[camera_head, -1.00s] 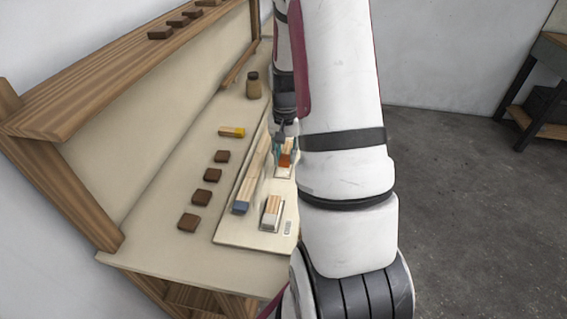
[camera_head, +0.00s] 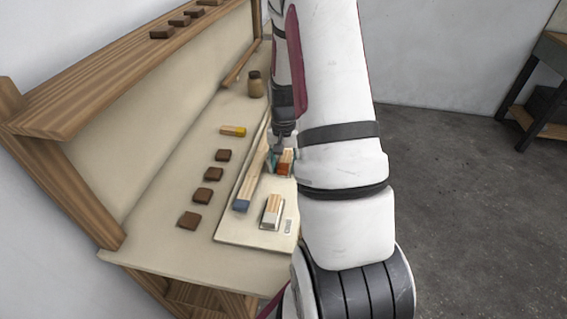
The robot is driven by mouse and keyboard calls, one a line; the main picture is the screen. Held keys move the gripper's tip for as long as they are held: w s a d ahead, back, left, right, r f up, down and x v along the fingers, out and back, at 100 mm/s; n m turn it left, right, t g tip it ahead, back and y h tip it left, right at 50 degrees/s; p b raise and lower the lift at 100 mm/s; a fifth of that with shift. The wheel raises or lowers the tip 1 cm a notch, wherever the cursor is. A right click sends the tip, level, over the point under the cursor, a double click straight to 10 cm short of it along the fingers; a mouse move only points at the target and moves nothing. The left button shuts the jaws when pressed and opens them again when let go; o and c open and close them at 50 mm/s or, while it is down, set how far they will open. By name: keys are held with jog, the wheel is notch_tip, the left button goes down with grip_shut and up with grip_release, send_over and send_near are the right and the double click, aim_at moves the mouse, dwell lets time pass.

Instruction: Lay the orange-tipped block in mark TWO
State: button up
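The orange-tipped block (camera_head: 286,167) lies on the pale board (camera_head: 250,236), with its orange end toward me. My arm hides the board to its right. My gripper (camera_head: 274,158) is low over the board, with a teal fingertip just left of the block. I cannot tell whether it touches the block or how far the fingers are apart. A white-tipped block (camera_head: 271,212) lies nearer on the board, beside a small grey label (camera_head: 288,226). I cannot read any mark as TWO.
A long blue-tipped block (camera_head: 243,203) lies on the board left of my gripper. A yellow-tipped block (camera_head: 232,131), several brown squares (camera_head: 202,195) and a jar (camera_head: 255,84) are on the bench (camera_head: 150,250). A wooden shelf (camera_head: 110,80) overhangs at left.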

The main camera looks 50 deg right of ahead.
aim_at(283, 165)
notch_tip(283, 165, up, 12)
jog(key=a+r+n+t, duration=0.1)
jog(key=a+r+n, duration=0.2)
jog(key=a+r, duration=0.4)
jog(key=s+a+r+n+t, duration=0.2)
jog(key=s+a+r+n, duration=0.2)
jog(key=a, duration=0.6)
jog(key=s+a+r+n+t, duration=0.2)
jog(key=s+a+r+n, duration=0.3)
jog(key=a, duration=0.6)
jog(key=shift+s+r+b, duration=0.35)
jog(key=shift+s+r, duration=0.7)
jog(key=shift+s, duration=0.75)
